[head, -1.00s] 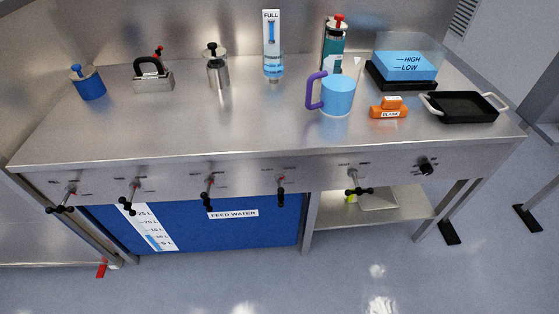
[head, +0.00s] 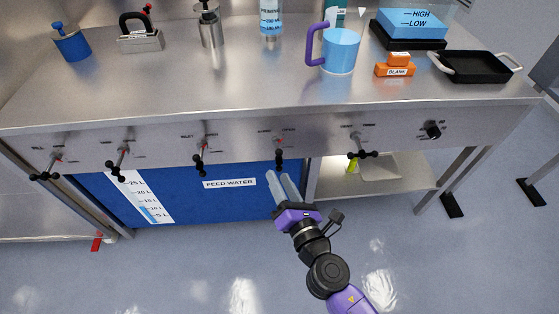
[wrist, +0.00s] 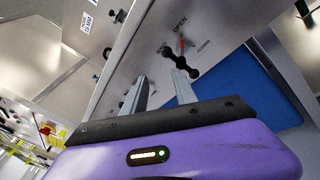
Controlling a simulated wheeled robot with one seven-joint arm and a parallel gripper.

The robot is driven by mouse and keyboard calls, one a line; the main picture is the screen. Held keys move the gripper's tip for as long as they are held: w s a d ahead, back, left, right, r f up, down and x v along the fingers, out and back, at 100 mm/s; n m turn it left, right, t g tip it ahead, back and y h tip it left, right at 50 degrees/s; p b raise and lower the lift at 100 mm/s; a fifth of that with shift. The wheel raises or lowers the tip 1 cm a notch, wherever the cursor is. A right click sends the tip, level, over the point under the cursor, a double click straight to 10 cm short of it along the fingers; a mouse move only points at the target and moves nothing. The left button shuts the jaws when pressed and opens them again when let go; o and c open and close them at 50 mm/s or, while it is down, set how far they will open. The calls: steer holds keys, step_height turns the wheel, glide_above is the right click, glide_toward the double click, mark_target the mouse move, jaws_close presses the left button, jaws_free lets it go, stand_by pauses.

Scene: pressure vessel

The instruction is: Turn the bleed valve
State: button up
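Several valves with black handles line the bench's front panel; their labels are too small to tell which is the bleed valve. One valve (head: 279,154) with its handle hanging down is just above my gripper (head: 278,176). In the wrist view, a black-handled valve (wrist: 179,61) with a red pointer and the word OPEN is ahead of my gripper (wrist: 161,76), a little to the right of the fingertips. Another valve (head: 362,150) is to the right, with its handle lying across. My gripper's fingers are apart, empty and not touching any handle.
A blue feed water tank (head: 235,205) is under the bench, behind my gripper. A black knob (head: 432,129) is at the panel's right. A purple-handled blue mug (head: 341,51), orange blocks (head: 394,70) and a black tray (head: 475,66) stand on top. The floor in front is clear.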

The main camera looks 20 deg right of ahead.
mark_target(279, 160)
steer(key=shift+w+d+f+n+h, duration=0.3)
steer(key=shift+w+d+n, duration=0.25)
steer(key=shift+w+n, duration=0.75)
steer(key=shift+w+d+f+n+h, duration=0.25)
steer(key=shift+w+d+n, duration=0.25)
steer(key=shift+w+n, duration=0.75)
steer(key=shift+w+d+f+n+h, duration=0.3)
steer(key=shift+w+d+n, duration=0.4)
steer(key=shift+w, duration=1)
steer(key=shift+a+r, duration=0.1)
steer(key=shift+a, duration=0.05)
jaws_close()
